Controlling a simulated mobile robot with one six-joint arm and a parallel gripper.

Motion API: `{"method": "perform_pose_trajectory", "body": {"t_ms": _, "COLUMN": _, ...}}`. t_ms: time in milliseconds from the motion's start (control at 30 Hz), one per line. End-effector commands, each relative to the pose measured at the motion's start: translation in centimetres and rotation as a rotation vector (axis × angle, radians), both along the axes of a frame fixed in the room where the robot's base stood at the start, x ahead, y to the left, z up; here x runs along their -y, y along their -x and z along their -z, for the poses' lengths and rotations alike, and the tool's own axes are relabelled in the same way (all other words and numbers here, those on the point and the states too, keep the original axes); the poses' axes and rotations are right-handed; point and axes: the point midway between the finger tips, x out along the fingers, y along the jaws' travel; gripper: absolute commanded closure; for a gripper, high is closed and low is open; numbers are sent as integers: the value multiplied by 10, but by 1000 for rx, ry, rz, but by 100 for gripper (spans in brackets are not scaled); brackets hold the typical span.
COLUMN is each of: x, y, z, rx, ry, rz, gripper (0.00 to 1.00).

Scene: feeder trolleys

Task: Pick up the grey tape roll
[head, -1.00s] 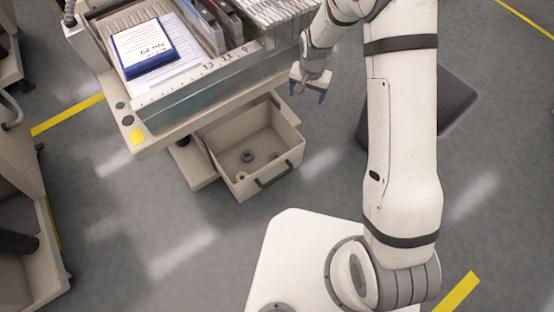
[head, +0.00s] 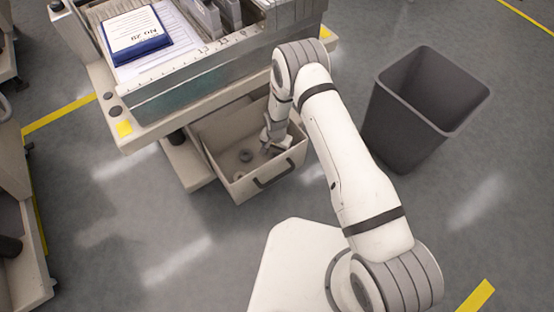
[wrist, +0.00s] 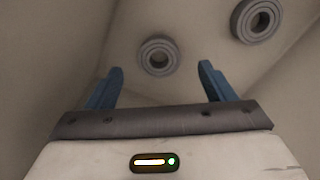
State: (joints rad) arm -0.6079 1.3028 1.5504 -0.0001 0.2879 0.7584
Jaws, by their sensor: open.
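Two grey rings that look like tape rolls lie in the open drawer. In the wrist view one grey roll (wrist: 159,57) lies flat ahead of the space between my fingertips, and another grey roll (wrist: 256,20) lies at the upper right, near a wall. In the head view a grey roll (head: 246,155) shows on the drawer floor, left of my gripper (head: 272,148). My gripper reaches down into the drawer. In the wrist view its two blue fingers (wrist: 161,67) are apart with nothing held between them. My gripper and arm hide part of the drawer floor.
The beige drawer (head: 232,190) is pulled out under a trolley (head: 150,135) whose shelf overhangs it. On top lies a blue-edged pad (head: 137,36). A dark open bin (head: 400,130) stands to the right. Open floor lies left of the drawer.

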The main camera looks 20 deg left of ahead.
Motion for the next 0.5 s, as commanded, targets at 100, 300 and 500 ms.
{"method": "perform_pose_trajectory", "body": {"t_ms": 100, "x": 1, "y": -1, "z": 18, "rx": -1, "ry": 1, "rz": 0, "gripper": 24}}
{"method": "perform_pose_trajectory", "body": {"t_ms": 300, "x": 2, "y": -2, "z": 45, "rx": 0, "ry": 0, "rz": -1, "gripper": 24}}
{"method": "perform_pose_trajectory", "body": {"t_ms": 500, "x": 1, "y": -2, "z": 46, "rx": 0, "ry": 0, "rz": -1, "gripper": 24}}
